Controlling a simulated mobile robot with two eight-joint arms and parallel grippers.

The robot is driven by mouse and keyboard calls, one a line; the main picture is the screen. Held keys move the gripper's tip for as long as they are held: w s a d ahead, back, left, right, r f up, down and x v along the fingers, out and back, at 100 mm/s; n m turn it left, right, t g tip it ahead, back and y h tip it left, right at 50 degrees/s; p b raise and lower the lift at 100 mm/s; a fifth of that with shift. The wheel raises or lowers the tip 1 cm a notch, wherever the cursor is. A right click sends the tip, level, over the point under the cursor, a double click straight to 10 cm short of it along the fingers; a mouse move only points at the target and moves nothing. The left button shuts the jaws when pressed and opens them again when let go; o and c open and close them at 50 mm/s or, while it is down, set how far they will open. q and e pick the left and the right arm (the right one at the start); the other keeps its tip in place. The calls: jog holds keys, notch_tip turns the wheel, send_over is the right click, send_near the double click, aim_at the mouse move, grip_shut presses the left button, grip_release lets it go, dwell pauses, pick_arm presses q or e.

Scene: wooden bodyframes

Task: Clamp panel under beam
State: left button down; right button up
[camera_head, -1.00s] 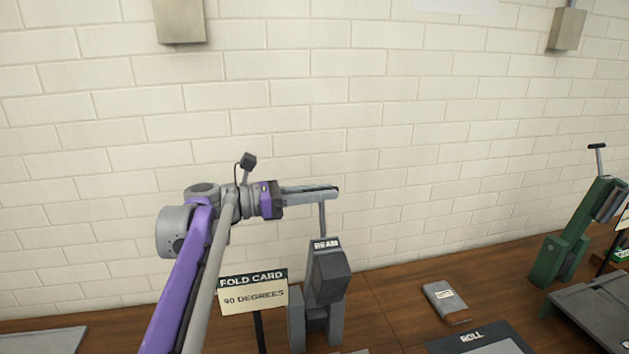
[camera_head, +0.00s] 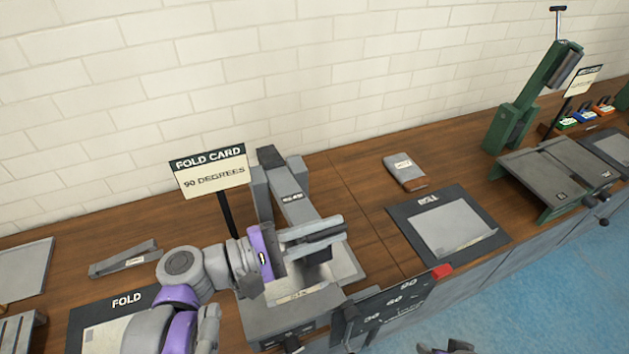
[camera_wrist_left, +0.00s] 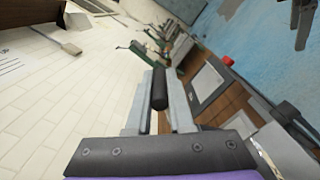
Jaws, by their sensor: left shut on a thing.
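The grey beam (camera_head: 297,208) of the folding machine is swung down low over the machine's bed (camera_head: 265,318). My left gripper (camera_head: 335,232) is at its front end, shut on a black bar-like handle (camera_wrist_left: 159,88) that shows between the two fingers in the left wrist view. A light grey panel (camera_head: 348,264) lies on the bed, partly hidden by the gripper and beam. I cannot tell whether the beam touches it. A dark part at the bottom edge of the head view may be my right gripper (camera_head: 446,348); its jaws are unclear.
A fold card sign (camera_head: 210,172) stands left of the beam. A dark angle plate (camera_head: 390,306) with a red tip is at the bed's front right. The roll mat (camera_head: 428,200) with a sheet, a grey notebook (camera_head: 405,171) and a green machine (camera_head: 528,105) are to the right.

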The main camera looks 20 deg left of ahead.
pick_arm(q)
jog(key=s+d+f+m+b, duration=0.1)
jog(key=s+d+f+b, duration=0.1)
jog(key=f, duration=0.8)
jog(key=shift+s+m+b, duration=0.4)
jog(key=shift+s+b, duration=0.1)
jog(key=shift+b, duration=0.25)
jog(key=c, duration=0.9)
grip_release()
jog(key=shift+o, duration=0.4)
jog(key=shift+w+r, duration=0.1)
jog(key=shift+r, duration=0.1)
jog(key=v, duration=1)
jog(key=shift+s+a, duration=0.25)
jog(key=shift+a, duration=0.05)
